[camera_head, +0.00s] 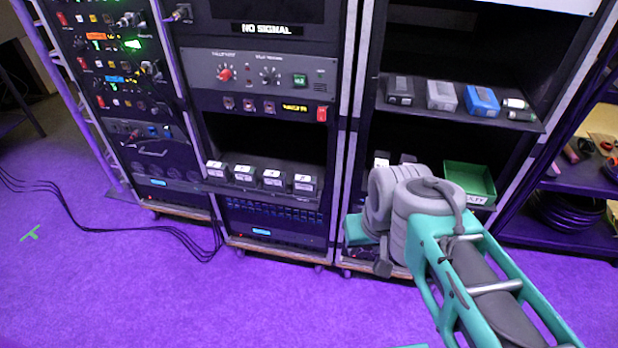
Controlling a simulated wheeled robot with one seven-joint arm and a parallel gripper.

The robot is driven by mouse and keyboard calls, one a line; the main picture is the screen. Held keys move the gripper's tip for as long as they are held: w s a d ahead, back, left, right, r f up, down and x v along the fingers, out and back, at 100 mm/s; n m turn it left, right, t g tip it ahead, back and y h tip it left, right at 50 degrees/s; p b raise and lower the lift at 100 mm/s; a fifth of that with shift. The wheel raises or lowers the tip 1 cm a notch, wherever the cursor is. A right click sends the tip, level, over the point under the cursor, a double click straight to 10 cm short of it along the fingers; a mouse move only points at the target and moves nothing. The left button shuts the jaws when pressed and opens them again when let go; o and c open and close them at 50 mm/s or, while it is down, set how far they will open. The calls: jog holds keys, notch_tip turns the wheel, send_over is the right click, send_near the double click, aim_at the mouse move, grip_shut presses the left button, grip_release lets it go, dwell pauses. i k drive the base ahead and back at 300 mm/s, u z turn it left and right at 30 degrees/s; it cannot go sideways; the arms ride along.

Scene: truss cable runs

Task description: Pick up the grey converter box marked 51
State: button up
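A light grey box (441,95) stands on the upper shelf (455,114) of the right rack, between a dark grey box (399,90) and a blue box (481,102). The marks on these boxes are too small to read, so I cannot tell which bears 51. My arm reaches in from the lower right, in front of the rack's lower part. My gripper (383,267) seems to be the dark piece at the arm's end, below and left of the boxes and apart from them. Its fingers cannot be made out.
Small white-and-green items (518,109) lie right of the blue box. A green bin (470,180) sits lower, partly behind my arm. Several white-labelled dark boxes (273,179) stand in the middle rack. Black cables (110,229) cross the purple floor, which is otherwise open at left.

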aim_at(273, 180)
jog(key=z, duration=0.1)
jog(key=i, duration=0.7)
jog(key=u, duration=2.8)
